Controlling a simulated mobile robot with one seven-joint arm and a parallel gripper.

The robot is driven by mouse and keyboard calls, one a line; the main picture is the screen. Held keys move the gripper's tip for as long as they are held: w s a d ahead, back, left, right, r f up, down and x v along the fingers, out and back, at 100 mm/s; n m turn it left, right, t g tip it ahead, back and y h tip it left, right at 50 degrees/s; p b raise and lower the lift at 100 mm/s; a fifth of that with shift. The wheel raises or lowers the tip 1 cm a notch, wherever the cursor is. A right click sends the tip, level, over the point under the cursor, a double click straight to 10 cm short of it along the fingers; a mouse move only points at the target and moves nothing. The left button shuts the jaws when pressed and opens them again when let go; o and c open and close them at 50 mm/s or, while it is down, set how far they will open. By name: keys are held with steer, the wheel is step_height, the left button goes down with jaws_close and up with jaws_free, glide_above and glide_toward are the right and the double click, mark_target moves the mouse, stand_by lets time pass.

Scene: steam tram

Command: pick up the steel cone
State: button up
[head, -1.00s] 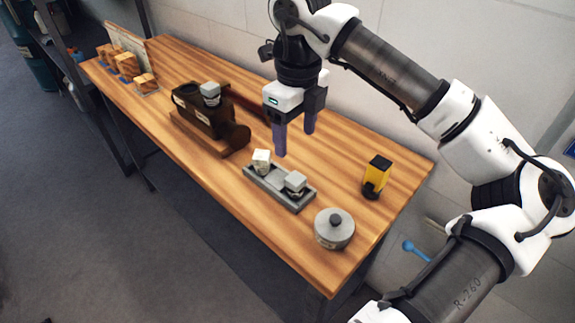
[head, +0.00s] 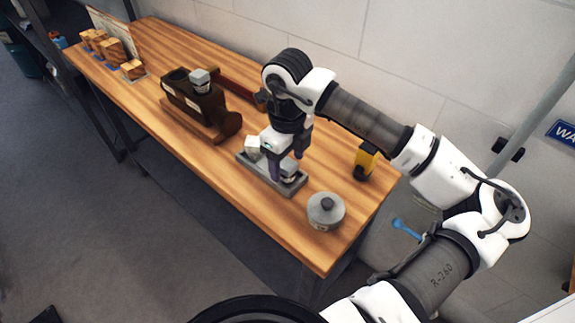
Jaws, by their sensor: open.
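A long grey tray (head: 246,161) lies on the wooden table and bears two small pale pieces.
A dark brown tram model (head: 192,103) with a grey block-topped piece (head: 200,77) stands left of the tray. Wooden blocks (head: 112,50) stand at the far left.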

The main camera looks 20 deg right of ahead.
steer(key=shift+f, duration=1.05)
steer(key=c, duration=1.2)
steer(key=shift+c, duration=0.2)
steer(key=shift+r, duration=0.15)
